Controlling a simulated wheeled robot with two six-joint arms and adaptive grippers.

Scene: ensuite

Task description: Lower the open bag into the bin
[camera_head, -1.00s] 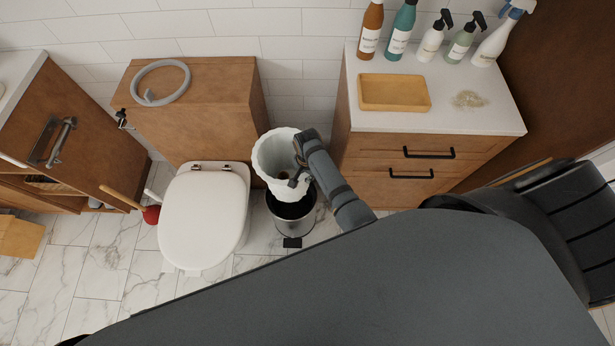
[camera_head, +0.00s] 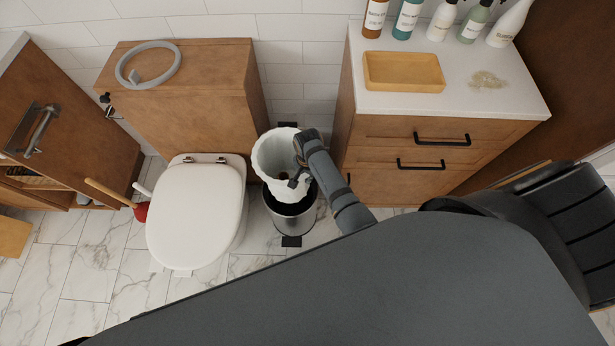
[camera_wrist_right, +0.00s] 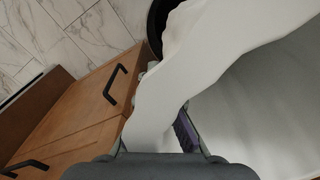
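The open white bag (camera_head: 270,158) is upright, its wide mouth facing up, above the metal pedal bin (camera_head: 292,220). The bag's lower end overlaps the bin's dark opening in the head view; I cannot tell how far inside it is. My right gripper (camera_head: 296,166) is at the bag's right rim. In the right wrist view, the bag's wall (camera_wrist_right: 165,100) passes between the fingers, and the gripper is shut on it. Part of the bin's dark rim (camera_wrist_right: 155,25) shows behind the bag there. My left gripper is not in view.
The toilet (camera_head: 197,215) with its lid down stands left of the bin. A wooden drawer cabinet (camera_head: 420,145) with black handles stands to the right. A red plunger (camera_head: 141,211) is on the floor further left. Marble floor (camera_head: 100,270) is clear in front.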

